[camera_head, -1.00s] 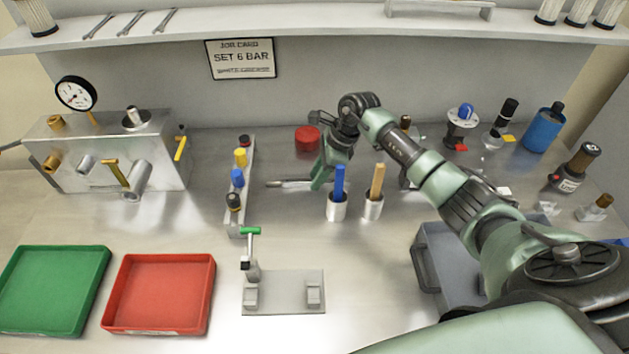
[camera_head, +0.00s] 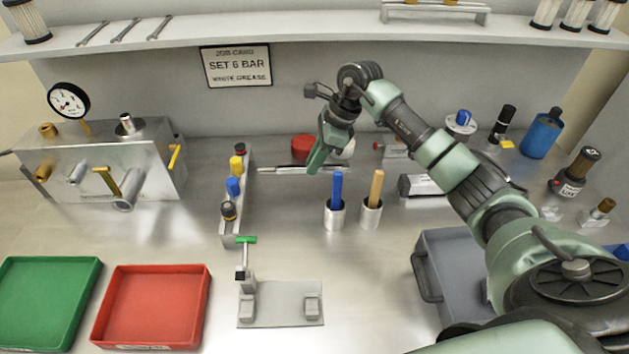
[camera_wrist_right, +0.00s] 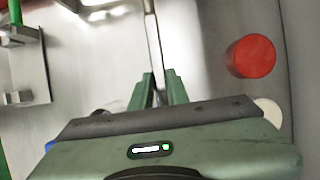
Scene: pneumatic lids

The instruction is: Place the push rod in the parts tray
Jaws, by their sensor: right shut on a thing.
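The push rod (camera_head: 282,170) is a thin silver rod lying roughly level across the back middle in the head view. My right gripper (camera_head: 317,163) is shut on it; its green fingers hide part of it. In the right wrist view the rod (camera_wrist_right: 152,40) runs up and away from between the fingers (camera_wrist_right: 159,92). A green tray (camera_head: 45,300) and a red tray (camera_head: 152,305) lie at the front left, both empty. I cannot tell by sight which is the parts tray. My left gripper is not in view.
Two cups with a blue and a tan handle (camera_head: 371,212) stand before the gripper. A rack of coloured pieces (camera_head: 232,188), a grey fixture plate (camera_head: 281,313) and a metal block with gauge (camera_head: 75,160) stand left. A red can (camera_head: 303,146) is behind, a grey bin (camera_head: 428,275) right.

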